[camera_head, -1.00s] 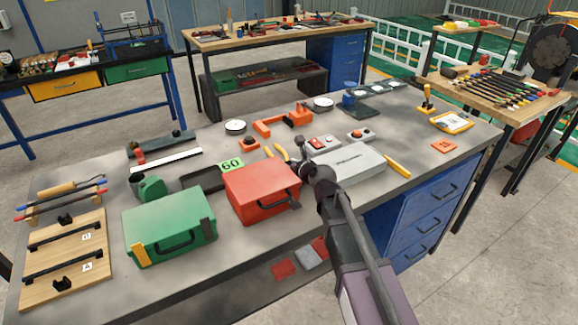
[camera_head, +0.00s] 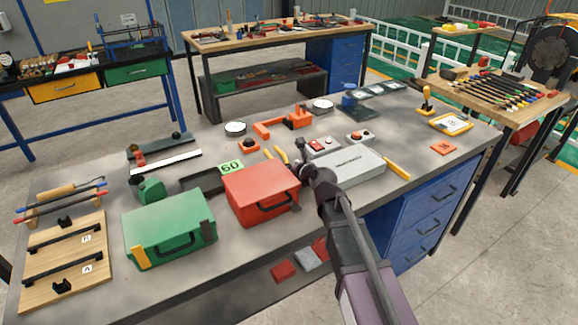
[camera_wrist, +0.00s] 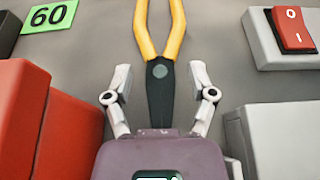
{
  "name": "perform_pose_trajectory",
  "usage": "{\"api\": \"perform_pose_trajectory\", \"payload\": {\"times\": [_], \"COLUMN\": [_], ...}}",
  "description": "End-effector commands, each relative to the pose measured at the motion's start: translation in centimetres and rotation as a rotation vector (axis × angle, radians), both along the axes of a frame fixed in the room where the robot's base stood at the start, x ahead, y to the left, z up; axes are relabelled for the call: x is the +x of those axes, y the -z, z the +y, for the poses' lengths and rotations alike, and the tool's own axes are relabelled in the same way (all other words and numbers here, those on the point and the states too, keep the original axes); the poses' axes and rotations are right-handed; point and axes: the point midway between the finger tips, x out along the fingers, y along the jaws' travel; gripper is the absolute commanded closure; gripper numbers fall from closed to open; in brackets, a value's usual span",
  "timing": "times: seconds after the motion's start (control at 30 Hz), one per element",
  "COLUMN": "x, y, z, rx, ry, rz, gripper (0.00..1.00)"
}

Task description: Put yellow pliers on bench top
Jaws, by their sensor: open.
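The yellow pliers (camera_wrist: 160,75) lie on the grey bench top (camera_wrist: 110,45) in the wrist view, with yellow handles pointing away and the dark head toward me. In the head view the yellow pliers (camera_head: 283,156) show only in part behind my gripper (camera_head: 302,165). In the wrist view my gripper (camera_wrist: 158,98) is open, with one finger on each side of the dark pliers head. No contact between fingers and pliers shows. The bench top in the head view (camera_head: 225,270) is a long grey surface.
A red case (camera_head: 258,195) stands close on the left of my gripper and a grey box (camera_head: 345,167) close on the right. A green case (camera_head: 168,230) stands further left. A switch box (camera_wrist: 285,35) and a green 60 tag (camera_wrist: 48,16) are beyond.

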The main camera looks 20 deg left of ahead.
Motion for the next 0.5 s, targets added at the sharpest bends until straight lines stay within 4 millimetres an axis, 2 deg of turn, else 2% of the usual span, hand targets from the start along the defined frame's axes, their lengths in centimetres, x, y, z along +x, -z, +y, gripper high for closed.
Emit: {"api": "perform_pose_trajectory", "payload": {"times": [0.5], "x": [-4.9], "y": [-3.3], "z": [-5.5], "rx": [0.0], "ry": [0.001], "rz": [0.0], "gripper": [0.28]}}
